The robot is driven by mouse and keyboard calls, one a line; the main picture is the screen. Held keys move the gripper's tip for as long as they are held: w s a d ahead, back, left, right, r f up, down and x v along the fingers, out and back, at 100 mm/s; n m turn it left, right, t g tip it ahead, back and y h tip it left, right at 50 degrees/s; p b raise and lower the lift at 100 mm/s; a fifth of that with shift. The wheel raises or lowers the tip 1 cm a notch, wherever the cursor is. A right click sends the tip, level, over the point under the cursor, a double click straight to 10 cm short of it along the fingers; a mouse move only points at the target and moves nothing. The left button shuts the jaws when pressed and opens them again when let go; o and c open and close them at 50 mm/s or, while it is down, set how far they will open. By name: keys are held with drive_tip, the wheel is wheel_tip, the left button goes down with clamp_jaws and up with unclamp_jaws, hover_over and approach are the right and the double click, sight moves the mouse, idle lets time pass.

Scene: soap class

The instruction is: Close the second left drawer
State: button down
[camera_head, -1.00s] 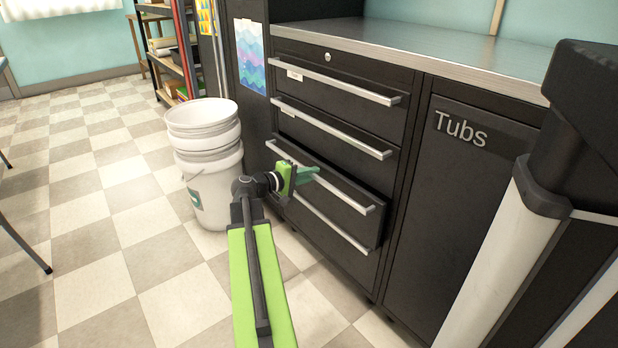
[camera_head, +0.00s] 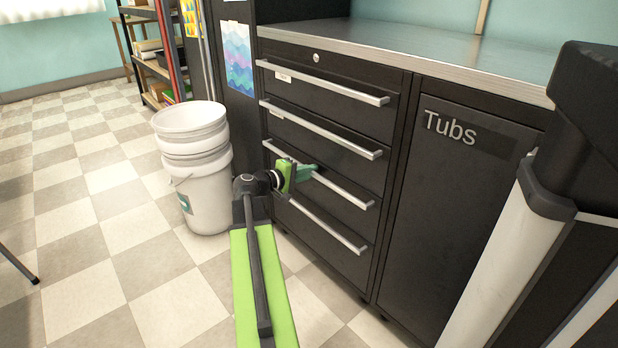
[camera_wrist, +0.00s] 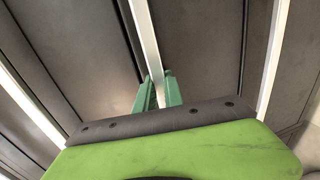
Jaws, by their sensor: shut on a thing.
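A black cabinet has a column of drawers with long silver handles. The third drawer from the top (camera_head: 338,208), second from the bottom, looks flush or nearly flush with the drawers around it. My gripper (camera_head: 303,173) is at the left part of its handle (camera_head: 348,191). In the wrist view the green fingers of my gripper (camera_wrist: 158,88) are shut on the silver handle bar (camera_wrist: 145,40), one on each side. The top drawer (camera_head: 325,68), the second drawer (camera_head: 325,117) and the bottom drawer (camera_head: 320,245) look closed.
A stack of white buckets (camera_head: 195,165) stands on the floor just left of my arm, close to the cabinet. A door marked Tubs (camera_head: 445,210) is right of the drawers. The checkered floor (camera_head: 100,240) at left is mostly clear.

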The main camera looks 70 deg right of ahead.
drive_tip(key=shift+s+d, duration=0.15)
drive_tip(key=shift+d, duration=0.1)
drive_tip(key=c, duration=1.7)
unclamp_jaws()
drive_tip(key=shift+a, duration=0.1)
drive_tip(key=p+v, duration=0.3)
drive_tip(key=v, duration=1.4)
drive_tip(key=shift+a, duration=0.25)
drive_tip(key=shift+w, duration=0.2)
